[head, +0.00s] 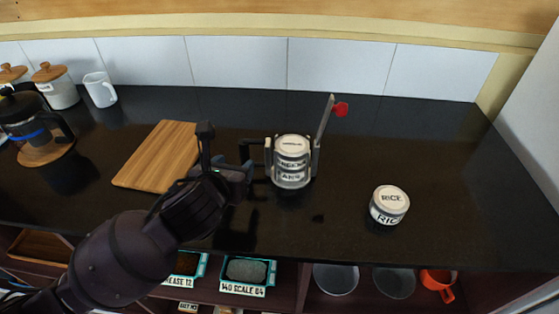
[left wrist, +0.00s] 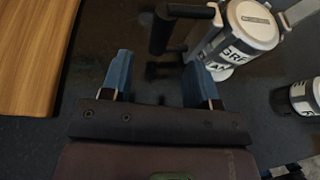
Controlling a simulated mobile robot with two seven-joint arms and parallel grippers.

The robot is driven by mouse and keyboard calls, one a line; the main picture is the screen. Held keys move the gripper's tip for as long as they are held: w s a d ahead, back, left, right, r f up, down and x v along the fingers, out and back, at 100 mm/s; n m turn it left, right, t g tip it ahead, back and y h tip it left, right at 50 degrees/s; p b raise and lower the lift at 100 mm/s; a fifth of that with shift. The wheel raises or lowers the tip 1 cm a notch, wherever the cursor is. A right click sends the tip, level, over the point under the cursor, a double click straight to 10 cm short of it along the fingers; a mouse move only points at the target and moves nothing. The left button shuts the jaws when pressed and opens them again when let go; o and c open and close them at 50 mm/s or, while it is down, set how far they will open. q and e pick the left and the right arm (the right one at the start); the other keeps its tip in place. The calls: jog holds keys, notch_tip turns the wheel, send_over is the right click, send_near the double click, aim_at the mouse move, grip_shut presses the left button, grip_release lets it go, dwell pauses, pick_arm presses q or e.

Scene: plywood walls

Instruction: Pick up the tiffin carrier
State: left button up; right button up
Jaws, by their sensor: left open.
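The tiffin carrier (head: 291,165) stands upright on the dark counter near the middle of the head view. It is a stack of white, labelled tins in a grey frame, with a black side handle on its left and a raised lever with a red knob at its right. In the left wrist view, the tiffin carrier (left wrist: 250,27) is at the top right, with its black handle toward the fingers. My left gripper (head: 228,155) is open and empty, just left of the carrier. Its two blue fingers (left wrist: 160,82) show apart, with bare counter between them. My right gripper is not in view.
A round tin marked RICE (head: 388,204) stands right of the carrier. A wooden board (head: 158,157) lies to the left. A French press (head: 32,125), a lidded canister (head: 56,88) and a white jug (head: 100,90) stand at the far left. The counter's right side is mostly clear.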

aim_at(243, 159)
pick_arm(q)
jog(key=shift+f+x, duration=0.1)
jog(key=shift+x, duration=1.3)
jog(key=shift+f+x, duration=0.15)
jog(key=shift+x, duration=1.25)
jog(key=shift+s, duration=0.1)
jog(key=shift+r, duration=0.1)
grip_shut()
